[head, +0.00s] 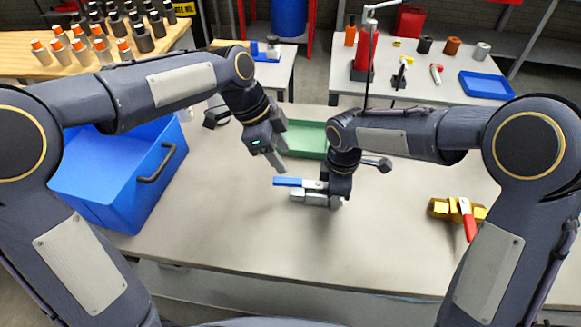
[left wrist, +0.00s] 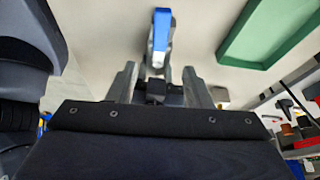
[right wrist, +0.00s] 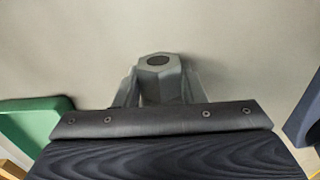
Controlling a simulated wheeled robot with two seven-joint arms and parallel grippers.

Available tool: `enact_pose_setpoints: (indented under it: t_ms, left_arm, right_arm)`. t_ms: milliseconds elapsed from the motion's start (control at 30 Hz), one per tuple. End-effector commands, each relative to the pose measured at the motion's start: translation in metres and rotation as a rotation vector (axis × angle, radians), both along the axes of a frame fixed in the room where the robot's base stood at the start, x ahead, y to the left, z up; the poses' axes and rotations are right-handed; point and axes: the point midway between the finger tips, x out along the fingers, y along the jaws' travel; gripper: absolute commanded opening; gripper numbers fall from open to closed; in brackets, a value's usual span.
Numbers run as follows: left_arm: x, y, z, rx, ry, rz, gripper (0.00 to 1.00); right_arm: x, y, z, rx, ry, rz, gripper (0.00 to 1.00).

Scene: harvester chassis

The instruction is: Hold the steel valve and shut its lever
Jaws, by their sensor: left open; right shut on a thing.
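The steel valve (head: 312,198) is near the middle of the table in the head view, with its blue lever (head: 287,182) pointing left, roughly along the body. My right gripper (head: 338,196) is shut on the valve's right part; the right wrist view shows the valve's faceted end (right wrist: 158,66) with a dark round opening between the fingers. My left gripper (head: 274,157) is open and empty, above and behind the lever. In the left wrist view the blue lever (left wrist: 161,35) lies ahead of the two parted fingers, apart from them.
A brass valve with a red lever (head: 462,212) lies at the right. A blue bin (head: 125,180) stands at the left and a green tray (head: 300,136) behind. The table in front of the steel valve is clear. Other tables with bottles and tools stand further back.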

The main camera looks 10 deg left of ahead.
Motion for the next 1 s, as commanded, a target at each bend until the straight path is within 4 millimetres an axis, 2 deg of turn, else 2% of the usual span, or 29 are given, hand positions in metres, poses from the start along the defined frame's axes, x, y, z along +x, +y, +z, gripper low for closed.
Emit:
enact_pose_setpoints:
  t_ms: [200,400,600,833,867,1000]
  left_arm:
    - [0.0,-0.017,-0.04,0.002,0.004,-0.003,0.45]
    - [0.0,-0.027,-0.064,0.002,0.003,-0.001,0.45]
    - [0.001,-0.03,-0.073,0.001,0.0,0.001,0.45]
    - [0.001,-0.031,-0.074,0.001,0.0,0.001,0.45]
    - [0.001,-0.031,-0.074,0.001,0.0,0.001,0.44]
    - [0.001,-0.031,-0.074,0.001,0.0,0.001,0.26]
  right_arm:
    - [0.001,0.0,0.001,0.002,-0.002,0.0,0.0]
    - [0.001,0.0,0.001,0.002,-0.002,0.0,0.0]
    - [0.001,0.0,0.001,0.002,-0.002,0.0,0.0]
    - [0.001,0.0,0.001,0.002,-0.002,0.0,0.0]
    - [0.001,0.0,0.001,0.002,-0.002,0.0,0.0]
    - [0.001,0.0,0.001,0.002,-0.002,0.0,0.0]
